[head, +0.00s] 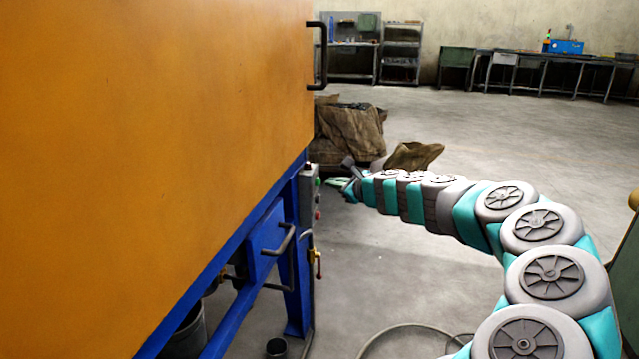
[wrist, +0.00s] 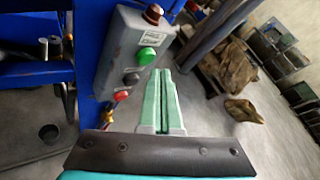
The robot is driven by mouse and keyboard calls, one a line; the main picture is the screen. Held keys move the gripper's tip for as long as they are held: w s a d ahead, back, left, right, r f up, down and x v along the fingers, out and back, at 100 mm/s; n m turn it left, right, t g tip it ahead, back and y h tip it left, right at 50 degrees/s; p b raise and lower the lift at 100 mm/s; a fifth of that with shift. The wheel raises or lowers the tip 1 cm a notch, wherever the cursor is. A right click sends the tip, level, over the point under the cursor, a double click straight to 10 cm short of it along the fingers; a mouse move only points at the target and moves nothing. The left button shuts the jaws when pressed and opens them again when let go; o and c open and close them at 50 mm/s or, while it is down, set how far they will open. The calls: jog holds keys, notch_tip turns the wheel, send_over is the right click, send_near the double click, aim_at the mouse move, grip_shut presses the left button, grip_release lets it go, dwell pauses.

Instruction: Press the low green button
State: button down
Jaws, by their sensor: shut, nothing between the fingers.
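A grey control box (wrist: 118,50) is fixed to the blue frame. It carries a green button (wrist: 146,55), a dark button (wrist: 131,78) below it, a red button (wrist: 121,95) lower down and a dark red knob (wrist: 153,13) at the top. In the head view the box (head: 308,195) is seen edge-on, with the green button (head: 318,183) on its right side. My gripper (wrist: 162,73) is shut and empty, its green fingertips just right of the green button in the wrist view. I cannot tell whether they touch it. In the head view my gripper (head: 347,186) is right of the box.
The large orange cabinet (head: 150,140) on blue legs fills the left. A black handle (head: 280,240) juts out below it. Brown sacks (head: 350,130) lie behind my gripper. A hose (head: 410,328) lies on the floor. The concrete floor to the right is mostly open.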

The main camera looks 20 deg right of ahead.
jog(key=shift+w+a, duration=0.1)
jog(key=shift+a, duration=0.05)
dwell(0.5)
jog(key=shift+w+a, duration=0.15)
jog(key=shift+a, duration=0.05)
jog(key=shift+w+a+p, duration=0.25)
jog(key=shift+a+p, duration=0.15)
jog(key=shift+p, duration=0.05)
dwell(0.8)
dwell(0.3)
jog(key=shift+s+d, duration=0.5)
jog(key=shift+d, duration=0.2)
jog(key=shift+d+p, duration=0.1)
jog(key=shift+p, duration=0.2)
jog(key=s+d, duration=0.1)
jog(key=d, duration=0.1)
jog(key=s+d+p, duration=0.1)
jog(key=d, duration=0.1)
jog(key=shift+s, duration=0.4)
